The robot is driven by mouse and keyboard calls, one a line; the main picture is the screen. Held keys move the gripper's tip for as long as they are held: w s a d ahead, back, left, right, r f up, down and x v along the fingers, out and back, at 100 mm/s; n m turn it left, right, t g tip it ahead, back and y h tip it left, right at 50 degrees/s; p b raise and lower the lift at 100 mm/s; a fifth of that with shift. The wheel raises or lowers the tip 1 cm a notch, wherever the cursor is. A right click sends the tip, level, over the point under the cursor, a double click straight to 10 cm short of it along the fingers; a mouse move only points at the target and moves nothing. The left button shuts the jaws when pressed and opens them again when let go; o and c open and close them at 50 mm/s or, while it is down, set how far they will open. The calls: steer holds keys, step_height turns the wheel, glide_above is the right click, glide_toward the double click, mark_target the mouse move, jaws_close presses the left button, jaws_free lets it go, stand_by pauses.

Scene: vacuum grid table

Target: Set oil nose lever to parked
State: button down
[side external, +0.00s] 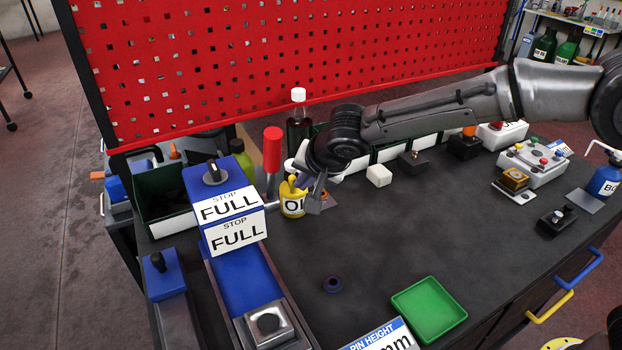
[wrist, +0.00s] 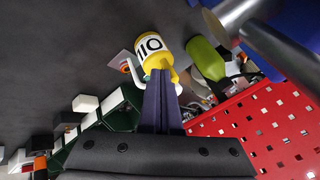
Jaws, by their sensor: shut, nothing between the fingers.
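The yellow oil can (side external: 292,203), with a white label reading OIL, stands on the dark table just right of the blue FULL selector box. In the wrist view the yellow can (wrist: 164,46) appears upside down, with a white curved part (wrist: 127,67) on its left and another white part (wrist: 178,88) on its right. I cannot tell which white part is the nose lever, or its setting. My gripper (side external: 310,190) is at the can's upper right side. In the wrist view its dark fingers (wrist: 158,76) are together, overlapping the can's top; contact is unclear.
A red-handled lever (side external: 272,150) stands close left of the can. The blue FULL box (side external: 213,182) is nearer. A dark bottle with white cap (side external: 299,125) and a green bottle (side external: 242,160) stand behind. A green tray (side external: 430,308) lies in front; the middle table is mostly clear.

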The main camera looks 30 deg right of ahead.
steer(key=shift+w+a, duration=0.2)
steer(key=shift+a, duration=0.35)
steer(key=shift+w+a, duration=0.15)
steer(key=shift+a, duration=0.35)
